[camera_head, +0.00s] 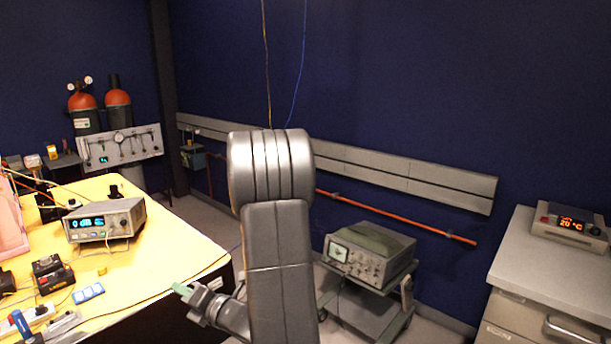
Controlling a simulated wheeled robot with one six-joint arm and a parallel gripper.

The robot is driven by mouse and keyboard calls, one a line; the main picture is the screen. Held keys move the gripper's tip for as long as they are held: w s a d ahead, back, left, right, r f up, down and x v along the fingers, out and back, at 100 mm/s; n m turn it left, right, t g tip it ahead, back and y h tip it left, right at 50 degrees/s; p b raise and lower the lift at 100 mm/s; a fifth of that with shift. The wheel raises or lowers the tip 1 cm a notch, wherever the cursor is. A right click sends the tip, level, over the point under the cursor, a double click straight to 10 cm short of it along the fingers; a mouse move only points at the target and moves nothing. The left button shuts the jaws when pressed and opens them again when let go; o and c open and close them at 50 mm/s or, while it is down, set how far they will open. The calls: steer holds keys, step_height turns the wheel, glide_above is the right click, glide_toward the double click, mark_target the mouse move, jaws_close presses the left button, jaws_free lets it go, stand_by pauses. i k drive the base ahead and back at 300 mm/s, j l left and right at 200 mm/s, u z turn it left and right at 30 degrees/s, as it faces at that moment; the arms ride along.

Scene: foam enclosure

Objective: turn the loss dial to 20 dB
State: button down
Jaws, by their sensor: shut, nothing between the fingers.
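A grey bench instrument (105,220) with a lit cyan display stands on the yellow tabletop at the left. The display (88,222) seems to read 0 dB. The loss dial is too small to make out clearly on its front. My gripper (181,289) shows greenish fingertips low in the picture, near the table's right edge. It is shut and empty, in front of and to the right of the instrument, apart from it. My arm stands upright in the middle and hides part of the room behind.
The yellow table (170,245) also holds dark boxes (52,275), blue-white pads (88,293) and thin cables. An oscilloscope (368,252) sits on a cart to the right. A cabinet (540,262) with a unit reading 20 °C (570,225) stands far right.

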mark_target(46, 260)
steer(key=u, duration=1.15)
